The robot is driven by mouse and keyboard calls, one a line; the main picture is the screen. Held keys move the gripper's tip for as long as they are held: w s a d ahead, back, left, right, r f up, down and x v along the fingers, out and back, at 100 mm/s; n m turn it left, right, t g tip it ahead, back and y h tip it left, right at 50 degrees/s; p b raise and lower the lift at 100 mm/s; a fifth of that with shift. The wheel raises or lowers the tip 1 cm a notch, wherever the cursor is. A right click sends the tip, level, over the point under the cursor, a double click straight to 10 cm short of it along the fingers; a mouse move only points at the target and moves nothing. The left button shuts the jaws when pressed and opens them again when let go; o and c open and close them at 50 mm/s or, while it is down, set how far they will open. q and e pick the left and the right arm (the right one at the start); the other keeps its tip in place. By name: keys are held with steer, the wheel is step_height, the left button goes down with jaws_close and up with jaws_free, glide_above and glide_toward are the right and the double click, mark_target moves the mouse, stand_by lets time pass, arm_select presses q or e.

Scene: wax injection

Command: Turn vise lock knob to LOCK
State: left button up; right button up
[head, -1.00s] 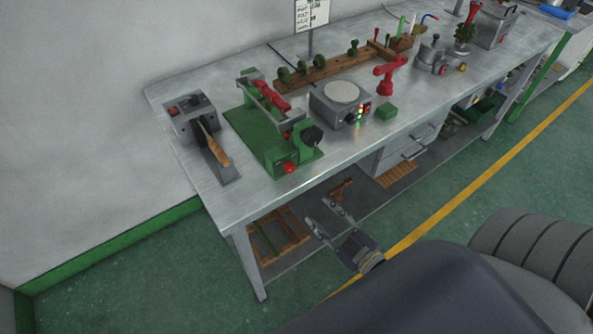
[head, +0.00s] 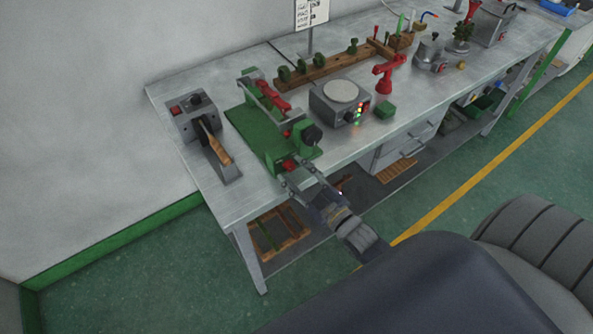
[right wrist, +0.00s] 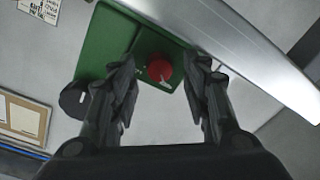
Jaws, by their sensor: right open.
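The green vise (head: 246,126) stands on the workbench near its front edge. Lettering near the knob is too small to read. My left gripper is not in view.
On the workbench (head: 215,190), a grey box with a wooden-handled tool (head: 215,145) stands left of the vise. A grey device with a round plate (head: 340,98) and a red stand (head: 386,78) are to its right. A wooden pallet (head: 280,232) lies below the bench.

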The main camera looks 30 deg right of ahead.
steer(key=shift+w, duration=0.25)
jaws_close()
